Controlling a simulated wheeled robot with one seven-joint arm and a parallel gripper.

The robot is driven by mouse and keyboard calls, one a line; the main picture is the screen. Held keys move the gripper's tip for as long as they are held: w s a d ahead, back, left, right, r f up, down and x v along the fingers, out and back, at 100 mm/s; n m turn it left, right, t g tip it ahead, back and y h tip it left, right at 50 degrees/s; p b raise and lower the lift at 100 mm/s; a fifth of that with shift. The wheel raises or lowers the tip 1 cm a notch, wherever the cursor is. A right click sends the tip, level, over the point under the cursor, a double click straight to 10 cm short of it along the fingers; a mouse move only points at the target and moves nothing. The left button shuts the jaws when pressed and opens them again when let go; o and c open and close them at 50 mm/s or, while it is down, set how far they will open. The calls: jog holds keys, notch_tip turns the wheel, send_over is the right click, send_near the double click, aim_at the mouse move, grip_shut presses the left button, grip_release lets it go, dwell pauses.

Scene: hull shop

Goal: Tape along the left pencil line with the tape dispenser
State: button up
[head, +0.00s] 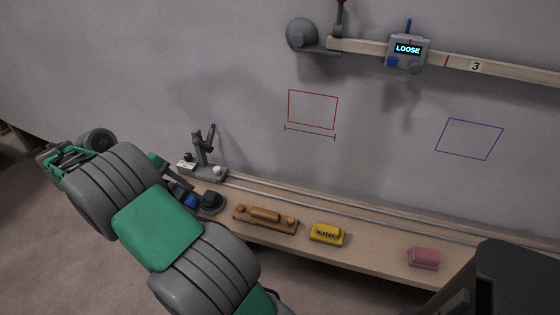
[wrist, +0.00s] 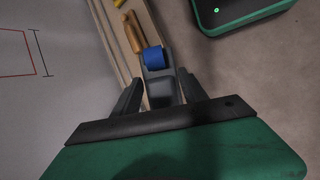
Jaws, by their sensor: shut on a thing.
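The tape dispenser, dark grey with a blue roll (wrist: 153,57), sits between the two fingers of my gripper (wrist: 157,92) in the wrist view, and the gripper is shut on it. In the head view its blue roll (head: 190,201) shows at the left end of the shelf, partly hidden by my arm. I cannot tell whether it touches the shelf. A thin dark line with end ticks (head: 310,132) runs on the wall below a red outline (head: 313,110). The line also shows in the wrist view (wrist: 38,52). No second such line shows.
A wooden shelf (head: 375,262) carries a grey clamp-like tool (head: 203,160), a wooden block tool (head: 265,217), a yellow block (head: 327,234) and a pink block (head: 423,258). A blue outline (head: 469,139) and a rail with a "LOOSE" display (head: 408,50) are on the wall.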

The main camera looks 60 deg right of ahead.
jog(key=s+d+f+h+b, duration=0.2)
jog(key=s+d+f, duration=0.1)
jog(key=d, duration=0.6)
jog(key=shift+s+d+h+b, duration=0.15)
jog(key=shift+s+h+b, duration=0.05)
jog(key=shift+h+b, duration=0.2)
jog(key=s+d+h+b, duration=0.1)
jog(key=s+d, duration=0.1)
jog(key=d, duration=0.1)
jog(key=s+d+h+b, duration=0.1)
jog(key=s+d, duration=0.1)
jog(key=d, duration=0.1)
jog(key=s+d+h+b, duration=0.1)
jog(key=s+d+h, duration=0.1)
jog(key=d, duration=0.1)
jog(key=shift+s+d+f, duration=0.15)
jog(key=shift+d+f, duration=0.15)
jog(key=shift+d, duration=0.1)
grip_shut()
jog(key=s+d+r+h+b, duration=0.4)
jog(key=s+d+h+b, duration=0.2)
jog(key=s+d, duration=0.65)
jog(key=d+b, duration=0.1)
jog(key=d, duration=0.2)
jog(key=shift+d+r+m+t, duration=0.1)
jog(key=shift+d+m+t, duration=0.2)
jog(key=shift+m, duration=0.1)
jog(key=shift+o, duration=1.4)
grip_release()
jog(key=c, duration=0.6)
